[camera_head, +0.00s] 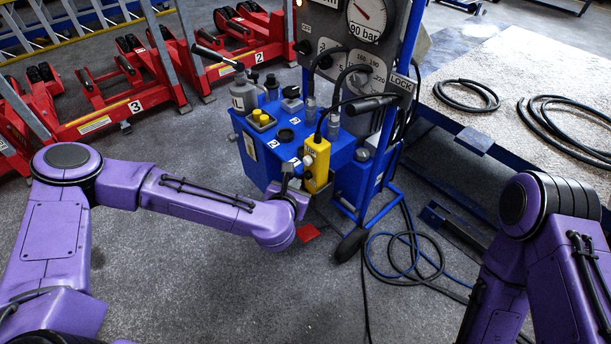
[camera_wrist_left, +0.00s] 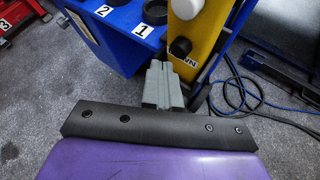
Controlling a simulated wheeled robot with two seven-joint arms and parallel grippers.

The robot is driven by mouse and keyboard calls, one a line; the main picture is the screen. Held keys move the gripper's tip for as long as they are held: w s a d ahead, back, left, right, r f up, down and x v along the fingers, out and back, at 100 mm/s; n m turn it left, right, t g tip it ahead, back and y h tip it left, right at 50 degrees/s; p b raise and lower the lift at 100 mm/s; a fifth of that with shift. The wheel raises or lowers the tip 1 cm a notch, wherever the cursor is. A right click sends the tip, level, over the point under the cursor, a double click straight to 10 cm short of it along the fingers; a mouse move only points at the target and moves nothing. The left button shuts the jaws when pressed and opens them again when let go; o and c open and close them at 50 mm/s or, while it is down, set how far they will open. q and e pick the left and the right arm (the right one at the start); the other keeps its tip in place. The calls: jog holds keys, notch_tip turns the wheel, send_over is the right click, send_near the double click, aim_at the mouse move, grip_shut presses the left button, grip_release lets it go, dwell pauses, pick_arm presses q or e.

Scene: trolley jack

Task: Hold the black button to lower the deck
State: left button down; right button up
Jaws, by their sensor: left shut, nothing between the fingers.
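A yellow control box (camera_head: 317,165) hangs upright at the front of the blue trolley (camera_head: 345,157). In the left wrist view the yellow box (camera_wrist_left: 213,40) carries a white button (camera_wrist_left: 187,8) with the black button (camera_wrist_left: 180,47) below it, above a partly hidden label. My left gripper (camera_head: 288,172) is at the box's left side in the head view. In the left wrist view its grey fingers (camera_wrist_left: 163,72) are shut and empty, with their tips just below the black button. I cannot tell whether they touch it. My right gripper is out of view.
A gauge panel (camera_head: 345,60) rises behind the trolley. Red numbered jacks (camera_head: 110,110) stand at the back left. Loose hoses (camera_head: 420,260) lie on the floor right of the trolley. The grey floor (camera_head: 220,290) in front is mostly clear.

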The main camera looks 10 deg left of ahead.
pick_arm(q)
jog(key=s+a, duration=0.1)
jog(key=s, duration=0.1)
jog(key=s+a, duration=0.2)
dwell(0.3)
dwell(3.6)
